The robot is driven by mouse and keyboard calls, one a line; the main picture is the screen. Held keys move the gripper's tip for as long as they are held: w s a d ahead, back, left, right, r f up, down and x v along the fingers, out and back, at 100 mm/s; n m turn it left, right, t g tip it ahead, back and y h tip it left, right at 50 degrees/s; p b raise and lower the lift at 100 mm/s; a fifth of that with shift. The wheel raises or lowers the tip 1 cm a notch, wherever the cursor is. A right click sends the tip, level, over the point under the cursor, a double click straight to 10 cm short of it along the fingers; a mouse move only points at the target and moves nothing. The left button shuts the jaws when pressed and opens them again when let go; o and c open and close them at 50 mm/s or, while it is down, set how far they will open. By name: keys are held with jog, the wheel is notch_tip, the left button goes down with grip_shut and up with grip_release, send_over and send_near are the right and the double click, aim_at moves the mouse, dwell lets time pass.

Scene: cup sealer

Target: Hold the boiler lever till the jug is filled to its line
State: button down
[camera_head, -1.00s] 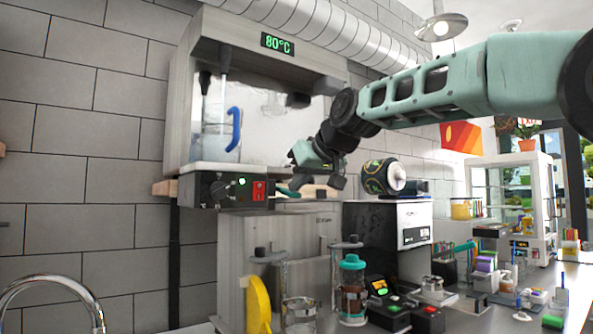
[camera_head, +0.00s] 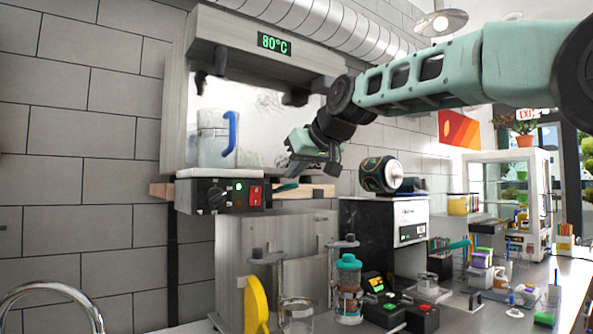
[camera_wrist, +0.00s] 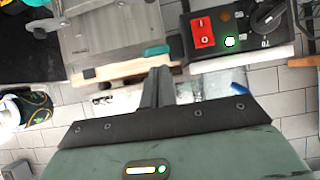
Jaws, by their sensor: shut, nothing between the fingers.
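The clear jug (camera_head: 211,146) with a blue handle stands upright on the boiler's white ledge; its water level and line are too faint to tell. The boiler (camera_head: 218,48) reads 80°C, and a dark spout (camera_head: 201,82) hangs above the jug with no stream visible. A teal lever (camera_head: 286,187) sticks out right of the control panel; it also shows in the wrist view (camera_wrist: 157,50). My gripper (camera_head: 298,171) is shut and empty, just above and right of the lever, and appears apart from it. In the wrist view its closed fingers (camera_wrist: 159,80) point near the lever.
The black panel (camera_head: 219,196) has a lit green lamp, a red switch and a knob. A dark patterned can (camera_head: 380,174) sits on a white-and-black machine (camera_head: 385,230) to the right. Dispensers and a crowded counter lie below. A wooden shelf (camera_head: 314,191) runs behind the lever.

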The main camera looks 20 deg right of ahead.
jog(key=s+d+r+b, duration=0.1)
jog(key=s+d+r, duration=0.1)
jog(key=s+r, duration=0.5)
jog(key=shift+d+r, duration=0.15)
jog(key=shift+r, duration=0.65)
jog(key=shift+r, duration=0.15)
dwell(0.8)
